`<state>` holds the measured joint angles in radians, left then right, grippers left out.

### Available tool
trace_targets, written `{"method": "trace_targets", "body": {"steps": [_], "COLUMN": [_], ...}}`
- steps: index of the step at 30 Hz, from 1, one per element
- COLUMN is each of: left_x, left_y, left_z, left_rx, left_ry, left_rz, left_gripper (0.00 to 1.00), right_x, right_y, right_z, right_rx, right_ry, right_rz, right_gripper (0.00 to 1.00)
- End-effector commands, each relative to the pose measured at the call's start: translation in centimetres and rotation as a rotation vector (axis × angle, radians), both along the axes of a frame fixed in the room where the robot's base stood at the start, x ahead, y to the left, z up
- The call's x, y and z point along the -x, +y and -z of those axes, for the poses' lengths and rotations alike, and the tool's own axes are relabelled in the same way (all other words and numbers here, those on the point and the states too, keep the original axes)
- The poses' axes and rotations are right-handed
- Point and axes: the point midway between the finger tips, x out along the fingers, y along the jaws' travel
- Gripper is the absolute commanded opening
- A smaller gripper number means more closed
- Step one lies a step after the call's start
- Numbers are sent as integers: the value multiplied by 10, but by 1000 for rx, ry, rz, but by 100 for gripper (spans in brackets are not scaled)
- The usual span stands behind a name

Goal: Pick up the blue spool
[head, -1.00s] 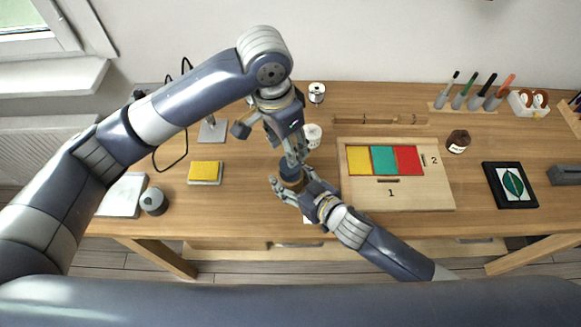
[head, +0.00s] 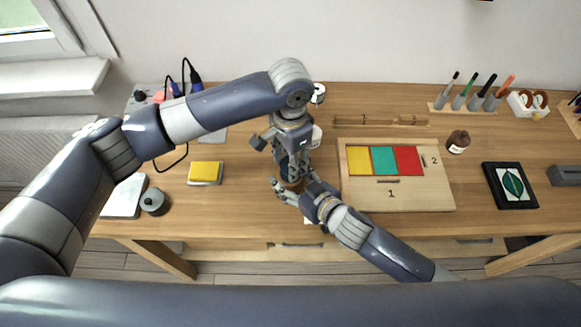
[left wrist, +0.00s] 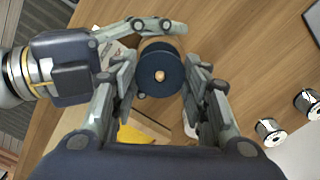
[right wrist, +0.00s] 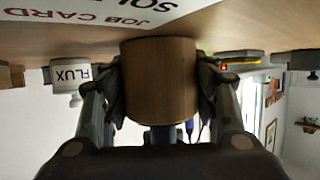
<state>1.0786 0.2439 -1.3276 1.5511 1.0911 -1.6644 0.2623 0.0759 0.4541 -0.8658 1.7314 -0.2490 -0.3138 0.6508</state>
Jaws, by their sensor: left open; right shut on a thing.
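The blue spool (left wrist: 160,75) is a dark round flanged piece at the top of a wooden cylinder (right wrist: 160,80). In the head view my left gripper hides it. My right gripper (head: 293,186) is shut on the wooden cylinder from the front right, one finger on each side in the right wrist view. My left gripper (head: 292,172) points down over the spool. It is open, with its fingers (left wrist: 163,88) on either side of the spool in the left wrist view. I cannot tell whether they touch it.
A wooden board (head: 420,195) with yellow, green and red panels lies just right of the grippers. A white flux jar (right wrist: 70,76) stands close behind. A yellow pad (head: 206,168) lies left. A brown bottle (head: 458,141) and black frame (head: 510,186) are farther right.

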Motion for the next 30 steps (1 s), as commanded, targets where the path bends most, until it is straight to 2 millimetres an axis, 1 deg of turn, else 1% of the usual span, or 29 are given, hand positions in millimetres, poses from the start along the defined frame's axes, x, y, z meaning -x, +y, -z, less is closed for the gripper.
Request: {"method": "trace_targets", "body": {"steps": [1,3,6,8,14,17,26,29,30], "left_x": [0,0,0,0,0,0,0,-1,-1], "left_y": [1,0,0,0,0,0,0,0,-1], "left_z": [9,18,27,29,29,29,28,23,19], "left_rx": [-2,-1,-1,-1,0,0,0,1,3], "left_ry": [1,1,-1,-1,-1,-1,-1,-2,-3], "left_rz": [-1,0,1,1,1,1,1,1,1], "left_gripper": [42,42,42,42,42,22,21,21,21], "right_x": [1,1,1,1,1,1,1,1,1], "right_y": [0,0,0,0,0,0,0,0,0], "right_z": [1,1,1,1,1,1,1,1,1], "right_rx": [1,1,1,1,1,1,1,1,1], "right_ry": [3,3,3,3,3,3,3,3,3], "right_rz": [0,0,0,0,0,0,0,0,0], "right_gripper": [25,25,25,25,25,25,25,25,25]}}
